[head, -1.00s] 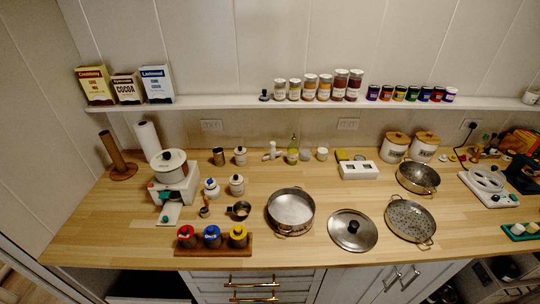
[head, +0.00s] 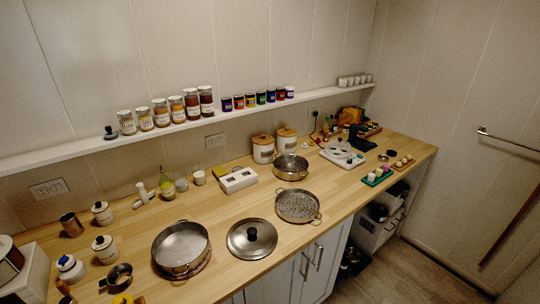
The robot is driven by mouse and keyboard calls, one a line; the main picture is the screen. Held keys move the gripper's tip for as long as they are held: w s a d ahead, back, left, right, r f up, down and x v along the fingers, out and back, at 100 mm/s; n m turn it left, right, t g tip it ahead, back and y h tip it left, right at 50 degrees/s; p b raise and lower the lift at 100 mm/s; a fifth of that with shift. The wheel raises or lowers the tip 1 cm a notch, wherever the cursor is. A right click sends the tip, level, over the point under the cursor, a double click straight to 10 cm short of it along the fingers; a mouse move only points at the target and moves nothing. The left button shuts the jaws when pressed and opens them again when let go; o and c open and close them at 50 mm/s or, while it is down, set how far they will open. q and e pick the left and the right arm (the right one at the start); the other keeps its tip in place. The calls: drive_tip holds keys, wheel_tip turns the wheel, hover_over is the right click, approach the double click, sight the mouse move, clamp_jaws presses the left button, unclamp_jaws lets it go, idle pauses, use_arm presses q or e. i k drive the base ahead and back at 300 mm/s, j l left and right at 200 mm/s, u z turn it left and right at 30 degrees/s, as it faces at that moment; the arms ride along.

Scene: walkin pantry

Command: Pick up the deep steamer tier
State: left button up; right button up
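A deep metal steamer tier (head: 290,170) with side handles stands on the wooden counter, towards the back and just right of the picture's middle. In front of it lies a shallower metal tier with a perforated bottom (head: 298,207) and loop handles. A wide metal pan (head: 181,246) with brass-coloured handles stands at the front left of these. A round metal lid with a black knob (head: 252,238) lies between the pan and the perforated tier. Neither of my grippers is in view.
Two white canisters with wooden lids (head: 263,149) stand behind the deep tier, near the wall. A white box (head: 238,180) is to its left and a white appliance (head: 342,154) to its right. A shelf (head: 100,145) of jars runs above. Floor (head: 400,272) shows at the lower right.

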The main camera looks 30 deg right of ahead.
sight(288, 167)
drive_tip(key=z, duration=1.1)
